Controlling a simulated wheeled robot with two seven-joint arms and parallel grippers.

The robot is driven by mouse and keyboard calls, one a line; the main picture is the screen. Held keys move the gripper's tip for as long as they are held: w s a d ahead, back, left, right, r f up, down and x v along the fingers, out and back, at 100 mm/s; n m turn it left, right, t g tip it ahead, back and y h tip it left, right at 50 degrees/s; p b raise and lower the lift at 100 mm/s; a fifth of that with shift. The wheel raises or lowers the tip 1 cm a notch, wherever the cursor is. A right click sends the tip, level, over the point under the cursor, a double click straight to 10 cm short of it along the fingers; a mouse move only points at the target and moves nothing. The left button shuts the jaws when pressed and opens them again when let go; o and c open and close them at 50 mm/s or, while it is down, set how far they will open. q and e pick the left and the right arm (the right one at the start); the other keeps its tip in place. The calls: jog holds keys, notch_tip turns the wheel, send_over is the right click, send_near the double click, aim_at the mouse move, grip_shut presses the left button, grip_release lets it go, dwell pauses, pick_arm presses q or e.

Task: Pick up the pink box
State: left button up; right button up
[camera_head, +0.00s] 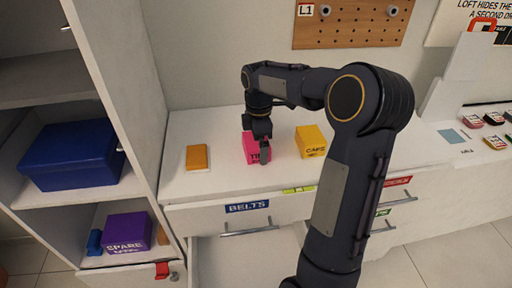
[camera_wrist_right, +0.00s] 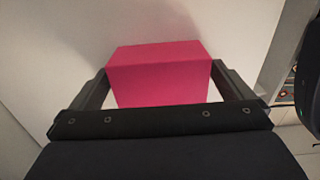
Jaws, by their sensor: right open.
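The pink box (camera_head: 250,153) stands on the white drawer unit's top, left of the yellow box, with part of its lettering hidden by my right gripper. My right gripper (camera_head: 262,152) is at the box in the head view, with its arm reaching in from the right. In the right wrist view the pink box (camera_wrist_right: 160,72) fills the space between the two open fingers of the right gripper (camera_wrist_right: 165,85). I cannot tell if the fingers touch its sides. My left gripper is not in view.
A yellow box (camera_head: 311,141) stands close to the right, and an orange item (camera_head: 197,157) lies to the left. The wardrobe side panel (camera_head: 118,85) rises at the left, beside shelves with a blue box (camera_head: 70,155) and a purple box (camera_head: 129,232). A drawer labelled BELTS (camera_head: 247,206) is below.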

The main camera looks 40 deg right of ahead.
jog(key=c, duration=0.9)
jog(key=shift+c, duration=0.2)
